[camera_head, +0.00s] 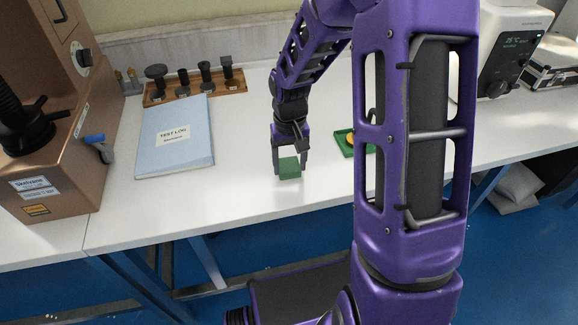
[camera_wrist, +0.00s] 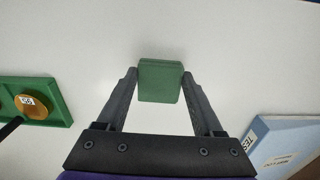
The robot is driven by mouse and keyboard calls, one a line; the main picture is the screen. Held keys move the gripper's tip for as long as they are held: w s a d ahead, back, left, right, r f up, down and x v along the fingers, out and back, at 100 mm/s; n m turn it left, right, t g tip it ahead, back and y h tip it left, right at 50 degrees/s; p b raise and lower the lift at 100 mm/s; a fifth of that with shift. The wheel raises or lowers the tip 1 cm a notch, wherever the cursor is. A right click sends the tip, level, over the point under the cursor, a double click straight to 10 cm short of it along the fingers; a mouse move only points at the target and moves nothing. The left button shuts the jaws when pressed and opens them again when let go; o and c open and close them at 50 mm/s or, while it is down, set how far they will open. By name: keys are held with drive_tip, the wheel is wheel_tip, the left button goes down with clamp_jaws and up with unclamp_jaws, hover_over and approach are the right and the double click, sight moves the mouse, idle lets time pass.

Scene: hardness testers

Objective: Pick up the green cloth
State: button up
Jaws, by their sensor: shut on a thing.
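The green cloth (camera_head: 289,168) is a small, folded green block between the fingers of my gripper (camera_head: 291,170) above the white table. In the wrist view the cloth (camera_wrist: 160,80) sits between the two fingertips of my gripper (camera_wrist: 160,84), which touch its sides. The gripper is shut on it. In the head view I cannot tell clearly how far the cloth is from the tabletop.
A blue test log binder (camera_head: 175,137) lies left of my gripper, and a green tray (camera_head: 345,143) with a yellow round piece lies right. A wooden rack (camera_head: 236,86) with dark knobs stands behind. A bronze tester (camera_head: 60,110) is far left. White tabletop (camera_head: 240,190) around the gripper is clear.

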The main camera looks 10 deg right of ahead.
sight(290, 168)
drive_tip(key=shift+r, duration=0.1)
wheel_tip(290, 168, up, 10)
drive_tip(key=p, duration=0.2)
